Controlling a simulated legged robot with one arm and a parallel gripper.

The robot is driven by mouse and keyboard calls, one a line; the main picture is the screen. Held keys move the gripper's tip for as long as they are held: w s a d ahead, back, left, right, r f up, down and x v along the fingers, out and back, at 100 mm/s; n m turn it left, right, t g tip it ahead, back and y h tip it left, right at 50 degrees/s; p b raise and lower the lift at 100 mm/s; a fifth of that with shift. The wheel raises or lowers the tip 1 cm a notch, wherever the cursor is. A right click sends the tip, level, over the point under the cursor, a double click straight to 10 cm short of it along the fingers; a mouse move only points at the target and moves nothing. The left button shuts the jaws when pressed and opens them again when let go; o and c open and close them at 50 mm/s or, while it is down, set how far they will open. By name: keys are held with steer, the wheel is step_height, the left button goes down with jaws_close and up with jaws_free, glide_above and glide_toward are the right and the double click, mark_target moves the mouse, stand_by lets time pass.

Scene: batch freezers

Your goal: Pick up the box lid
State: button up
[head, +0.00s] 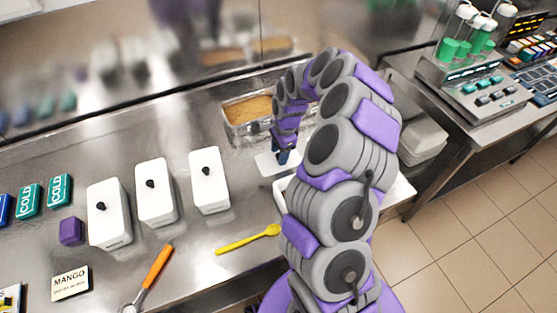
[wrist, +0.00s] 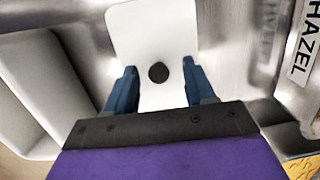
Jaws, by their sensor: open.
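A white box lid (wrist: 152,38) with a dark round knob (wrist: 158,72) lies on the steel counter in the wrist view. In the head view the lid (head: 270,165) shows partly, just below my gripper (head: 284,156). In the wrist view my gripper (wrist: 163,88) is open. Its two blue fingers stand on either side of the knob, with a gap on each side. Whether the fingertips touch the lid I cannot tell. An open white box (wrist: 38,92) is at the left of the wrist view; in the head view my arm mostly hides it.
A metal pan (head: 243,129) of tan contents stands behind the lid; its HAZEL label (wrist: 306,42) shows in the wrist view. Three white lidded boxes (head: 209,182) stand to the left. A yellow spoon (head: 248,240) and an orange-handled tool (head: 157,268) lie in front.

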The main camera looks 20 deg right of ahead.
steer(key=shift+c, duration=0.4)
jaws_close()
steer(key=shift+r, duration=0.1)
